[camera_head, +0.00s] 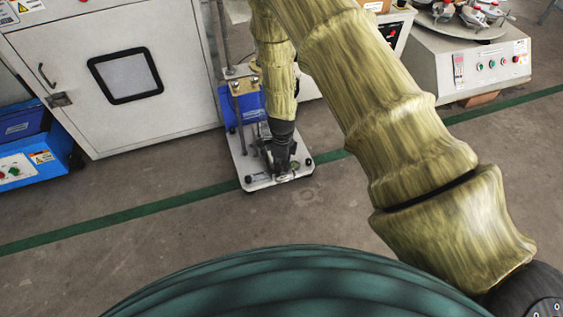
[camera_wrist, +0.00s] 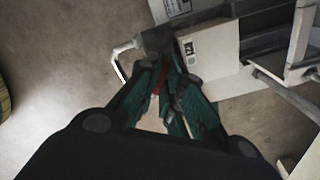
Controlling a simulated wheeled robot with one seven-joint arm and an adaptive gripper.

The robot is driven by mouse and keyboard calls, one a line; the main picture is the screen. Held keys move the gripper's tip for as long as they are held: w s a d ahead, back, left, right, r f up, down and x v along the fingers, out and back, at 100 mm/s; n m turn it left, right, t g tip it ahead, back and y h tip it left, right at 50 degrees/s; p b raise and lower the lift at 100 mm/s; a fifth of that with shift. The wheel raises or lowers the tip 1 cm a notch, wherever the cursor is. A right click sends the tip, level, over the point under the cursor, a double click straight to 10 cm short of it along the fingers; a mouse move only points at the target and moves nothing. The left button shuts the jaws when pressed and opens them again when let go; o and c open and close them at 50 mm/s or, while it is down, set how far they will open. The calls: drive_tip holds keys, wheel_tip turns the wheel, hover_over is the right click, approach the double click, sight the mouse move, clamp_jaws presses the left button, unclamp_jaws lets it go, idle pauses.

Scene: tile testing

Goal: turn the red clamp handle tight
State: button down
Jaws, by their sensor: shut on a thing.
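The red clamp handle (camera_wrist: 161,82) shows as a thin red strip between my gripper's fingers in the wrist view. My gripper (camera_wrist: 168,80) has its green-padded fingers close together and is shut on the handle. The fingers hide much of the handle. In the head view my gripper (camera_head: 279,165) points down at the front of a small machine on a pale base plate (camera_head: 237,150). The handle cannot be made out there. In the wrist view a grey block and a white bent rod (camera_wrist: 121,62) lie just beyond the fingertips.
Metal posts (camera_head: 236,98) and a blue part (camera_head: 230,108) stand on the base plate behind my gripper. A large white cabinet (camera_head: 125,80) is on the left, and a blue box (camera_head: 32,145) at far left. A turntable machine (camera_head: 465,65) is at right. The near floor is clear.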

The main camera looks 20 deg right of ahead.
drive_tip(key=shift+m+p, duration=2.6)
drive_tip(key=shift+p, duration=0.05)
drive_tip(key=shift+m+p, duration=2.15)
drive_tip(key=shift+m, duration=0.65)
drive_tip(key=c, duration=1.8)
unclamp_jaws()
drive_tip(key=shift+r, duration=0.1)
wheel_tip(320, 180, up, 7)
drive_tip(key=p, duration=0.6)
